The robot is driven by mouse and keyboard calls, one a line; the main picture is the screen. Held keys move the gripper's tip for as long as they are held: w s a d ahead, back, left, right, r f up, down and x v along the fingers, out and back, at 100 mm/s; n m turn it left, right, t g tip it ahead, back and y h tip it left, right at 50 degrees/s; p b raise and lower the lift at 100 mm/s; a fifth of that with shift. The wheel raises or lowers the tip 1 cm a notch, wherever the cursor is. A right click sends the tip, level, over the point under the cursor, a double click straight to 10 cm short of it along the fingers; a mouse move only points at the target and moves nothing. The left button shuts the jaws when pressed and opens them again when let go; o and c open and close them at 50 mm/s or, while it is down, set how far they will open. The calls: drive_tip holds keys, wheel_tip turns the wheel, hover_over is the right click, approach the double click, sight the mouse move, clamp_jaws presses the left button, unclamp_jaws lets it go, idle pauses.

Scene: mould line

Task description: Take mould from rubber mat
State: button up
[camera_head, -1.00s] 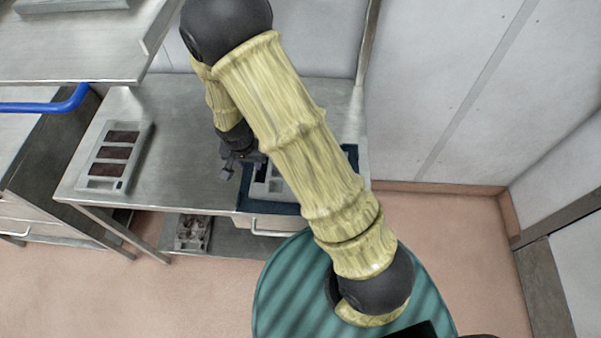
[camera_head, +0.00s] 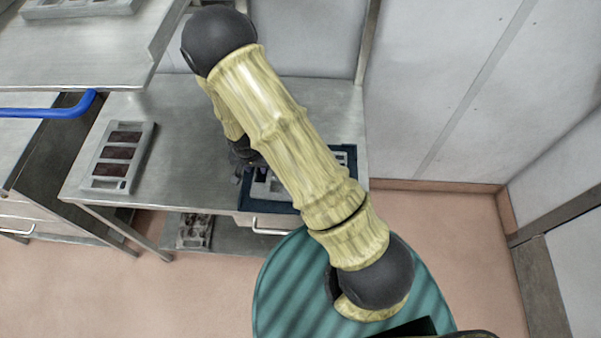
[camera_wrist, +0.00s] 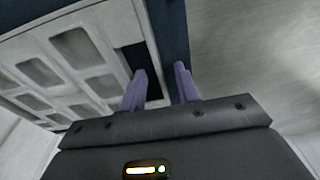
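The grey mould (camera_head: 262,189), with several rectangular cavities, lies on the dark blue rubber mat (camera_head: 283,208) at the table's right end. My arm hides its middle in the head view. In the wrist view the mould (camera_wrist: 75,60) fills the left side, and a strip of mat (camera_wrist: 173,35) runs along its edge. My gripper (camera_wrist: 161,86) is open, its purple fingers apart. The left finger is over the mould's end by a dark opening, the right one over the mat strip, with the mould's rim between them. Contact cannot be told. In the head view my gripper is mostly hidden behind my arm.
The steel table (camera_head: 190,150) has clear room left of the mat. Another mould with dark red-brown filling (camera_head: 118,157) lies at its left end. A metal part (camera_head: 195,231) sits on the shelf below. A blue handle (camera_head: 50,110) and a higher steel surface (camera_head: 80,55) are at left.

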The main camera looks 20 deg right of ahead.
clamp_jaws()
drive_tip(key=shift+r, duration=0.2)
wheel_tip(320, 180, up, 10)
drive_tip(key=b, duration=0.2)
drive_tip(key=shift+f, duration=0.15)
idle(0.4)
idle(0.4)
drive_tip(key=shift+r+p, duration=1.1)
drive_tip(key=shift+r, duration=0.9)
